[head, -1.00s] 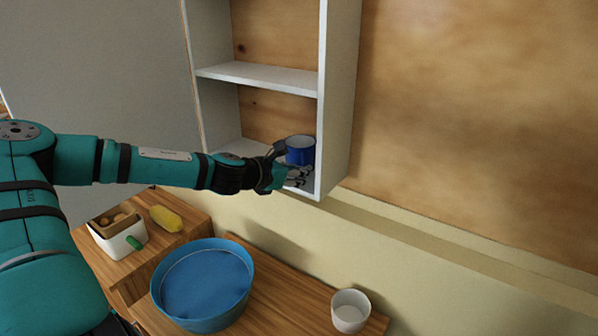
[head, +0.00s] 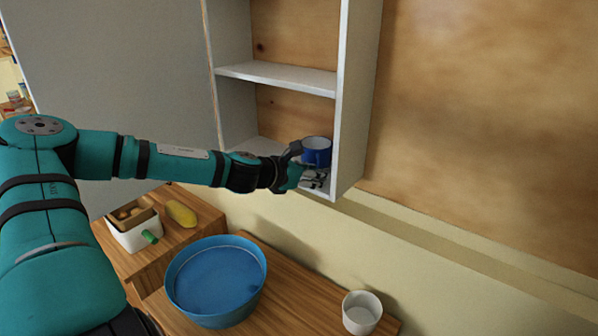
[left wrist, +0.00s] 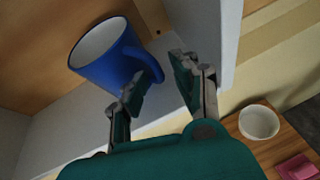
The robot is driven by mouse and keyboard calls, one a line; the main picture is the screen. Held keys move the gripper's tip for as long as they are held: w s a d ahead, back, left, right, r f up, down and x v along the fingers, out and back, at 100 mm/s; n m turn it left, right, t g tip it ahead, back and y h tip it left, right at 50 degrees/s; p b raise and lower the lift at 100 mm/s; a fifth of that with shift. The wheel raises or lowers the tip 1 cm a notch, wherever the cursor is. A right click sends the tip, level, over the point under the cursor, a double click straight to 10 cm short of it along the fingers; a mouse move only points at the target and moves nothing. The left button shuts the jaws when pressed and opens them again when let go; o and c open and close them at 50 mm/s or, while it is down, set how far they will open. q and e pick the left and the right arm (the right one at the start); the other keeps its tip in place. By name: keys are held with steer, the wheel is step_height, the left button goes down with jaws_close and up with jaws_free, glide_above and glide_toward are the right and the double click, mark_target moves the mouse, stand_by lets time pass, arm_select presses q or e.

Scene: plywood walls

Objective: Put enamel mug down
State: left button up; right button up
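The blue enamel mug (head: 317,152), white inside, is in the lower compartment of the wall cabinet, near its right side wall. In the left wrist view the mug (left wrist: 108,58) appears upright on the white cabinet floor, its handle towards my gripper. My left gripper (head: 314,175) reaches into the cabinet in front of the mug. In the left wrist view the fingers of the left gripper (left wrist: 160,82) are spread apart, with the handle just beyond them. One finger overlaps the mug's lower edge in the picture; I cannot tell whether it touches. My right gripper is out of view.
The cabinet's middle shelf (head: 285,77) is above the mug and its right wall (head: 355,100) is close to my gripper. Below are a blue basin (head: 240,308), a white cup (head: 361,314), a yellow object (head: 182,214) and a white box (head: 133,236) on wooden surfaces.

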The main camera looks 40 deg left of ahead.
arm_select(q)
steer(key=shift+p+v, duration=0.3)
steer(key=shift+v, duration=0.55)
steer(key=b+v, duration=0.3)
steer(key=v, duration=0.7)
steer(key=shift+s, duration=0.15)
